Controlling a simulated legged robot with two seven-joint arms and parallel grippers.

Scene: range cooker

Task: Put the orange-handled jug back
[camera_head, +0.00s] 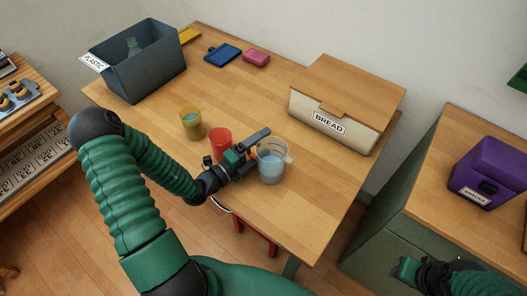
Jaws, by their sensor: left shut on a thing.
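A clear jug (271,166) with pale blue liquid stands upright at or just above the near part of the wooden table (318,180). A pale spout-like part shows on its right side; no orange handle is visible, and its left side is hidden by my gripper. My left gripper (253,149) reaches in from the left and is shut on the jug's left side. A red cup (220,137) is close behind the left gripper, and a yellow cup (191,124) stands further left. My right gripper (407,269) is at the lower right, partly cut off, its jaws unclear.
A grey bin labelled PLASTIC (142,72) stands at the table's back left. A BREAD box (345,108) stands at the right. A blue tray (222,54) and pink block (257,58) lie at the back. A purple box (489,172) sits on a green cabinet. The table's middle is clear.

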